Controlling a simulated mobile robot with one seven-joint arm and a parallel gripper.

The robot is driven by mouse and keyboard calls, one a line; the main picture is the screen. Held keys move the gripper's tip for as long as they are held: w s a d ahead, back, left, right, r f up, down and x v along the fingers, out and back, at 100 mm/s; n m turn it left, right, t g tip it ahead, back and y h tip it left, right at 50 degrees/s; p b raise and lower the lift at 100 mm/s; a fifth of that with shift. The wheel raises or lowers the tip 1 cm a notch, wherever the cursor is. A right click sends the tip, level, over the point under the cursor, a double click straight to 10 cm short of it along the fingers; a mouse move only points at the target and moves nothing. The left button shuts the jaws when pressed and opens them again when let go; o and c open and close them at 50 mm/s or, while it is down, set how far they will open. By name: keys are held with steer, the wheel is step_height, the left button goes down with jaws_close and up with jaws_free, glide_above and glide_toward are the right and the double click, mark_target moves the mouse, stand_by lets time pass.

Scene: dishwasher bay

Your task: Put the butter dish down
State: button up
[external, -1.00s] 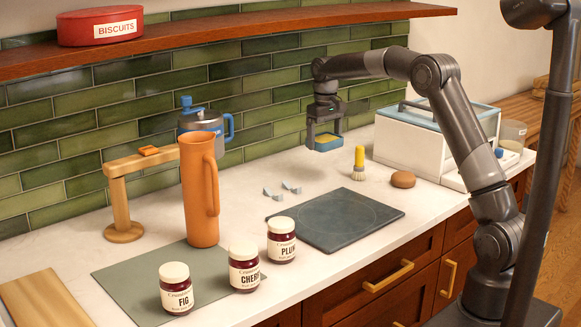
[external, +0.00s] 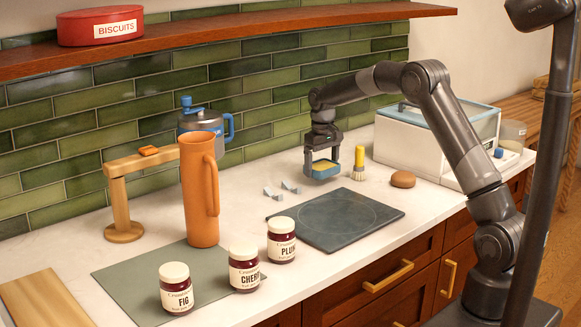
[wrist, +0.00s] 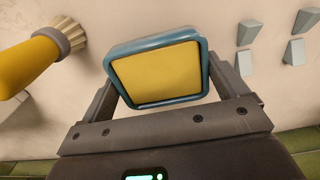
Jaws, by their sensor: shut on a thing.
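The butter dish is a small blue tray (wrist: 158,46) with a yellow block of butter (wrist: 160,74) in it. It also shows in the external view as a blue dish (external: 322,175) with yellow on top. My gripper (external: 322,160) is shut on the dish, with one finger on each side of it. In the external view the dish hangs low, at or just above the pale worktop behind the dark slab. I cannot tell whether its underside touches the worktop.
A yellow-handled brush (external: 359,158) stands close to the right of the dish. Several small grey-blue pieces (external: 283,189) lie to its left. The dark slab (external: 340,218) lies in front and is bare. A brown round object (external: 403,179) and a white bin (external: 430,140) are further right.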

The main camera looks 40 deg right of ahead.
steer(key=s+a+r, duration=0.3)
steer(key=s+a, duration=0.1)
steer(key=a, duration=0.5)
steer(key=s+a+r, duration=0.3)
steer(key=s+a, duration=0.1)
steer(key=a, duration=0.4)
steer(key=s+a+r, duration=0.3)
steer(key=s+a, duration=0.1)
steer(key=a, duration=0.5)
glide_above(248, 235)
steer(key=f, duration=0.7)
steer(key=shift+d, duration=0.2)
steer(key=shift+a+f, duration=0.25)
steer(key=shift+f, duration=1.95)
steer(key=o, duration=1)
steer(key=shift+f, duration=0.15)
